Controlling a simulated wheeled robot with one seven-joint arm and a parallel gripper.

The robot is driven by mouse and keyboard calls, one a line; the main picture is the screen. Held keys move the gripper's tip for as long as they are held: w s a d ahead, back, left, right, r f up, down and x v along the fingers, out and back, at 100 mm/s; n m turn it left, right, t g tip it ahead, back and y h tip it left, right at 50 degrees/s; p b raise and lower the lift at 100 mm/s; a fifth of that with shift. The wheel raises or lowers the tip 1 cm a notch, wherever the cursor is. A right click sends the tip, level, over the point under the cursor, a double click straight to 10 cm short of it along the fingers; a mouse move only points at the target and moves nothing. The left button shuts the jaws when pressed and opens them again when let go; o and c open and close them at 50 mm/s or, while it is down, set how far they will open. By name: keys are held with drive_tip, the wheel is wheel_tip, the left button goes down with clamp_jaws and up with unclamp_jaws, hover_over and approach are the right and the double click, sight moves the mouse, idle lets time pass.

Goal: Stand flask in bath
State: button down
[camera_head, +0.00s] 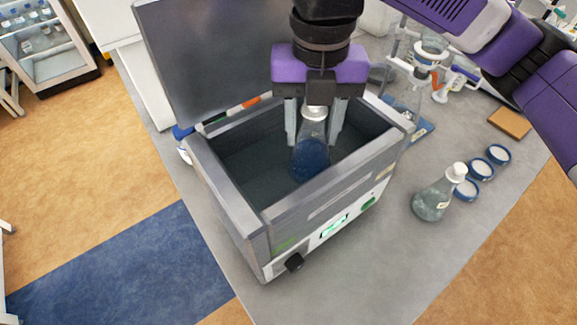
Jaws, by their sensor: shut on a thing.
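The bath (225,205) is a grey open-topped box on the bench, with its dark lid raised at the back. A flask (311,160) with dark blue liquid is upright, its lower part within the bath opening. My gripper (313,125) is shut on the flask's neck, with one finger on each side and the purple body above. I cannot tell whether the flask's base touches the bath floor. The bath's front has a green display (333,226) and a black knob (294,262).
A second, stoppered flask (434,201) stands right of the bath, beside several small blue-rimmed dishes (497,154). Glassware on a stand (424,62) and a brown block (509,122) are behind. The bench (390,265) is clear at the front right.

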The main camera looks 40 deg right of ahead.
sight(310, 157)
wheel_tip(310, 157, down, 7)
drive_tip(key=shift+r, duration=0.15)
drive_tip(key=a, duration=0.1)
drive_tip(key=w+a+p, duration=0.1)
drive_tip(key=a+p, duration=0.1)
drive_tip(key=shift+w+a+f, duration=0.2)
drive_tip(key=shift+a+f, duration=0.15)
drive_tip(key=shift+f, duration=0.3)
drive_tip(key=c, duration=0.7)
unclamp_jaws()
drive_tip(key=shift+f, duration=0.15)
drive_tip(key=shift+r+b, duration=0.35)
drive_tip(key=shift+r, duration=3.55)
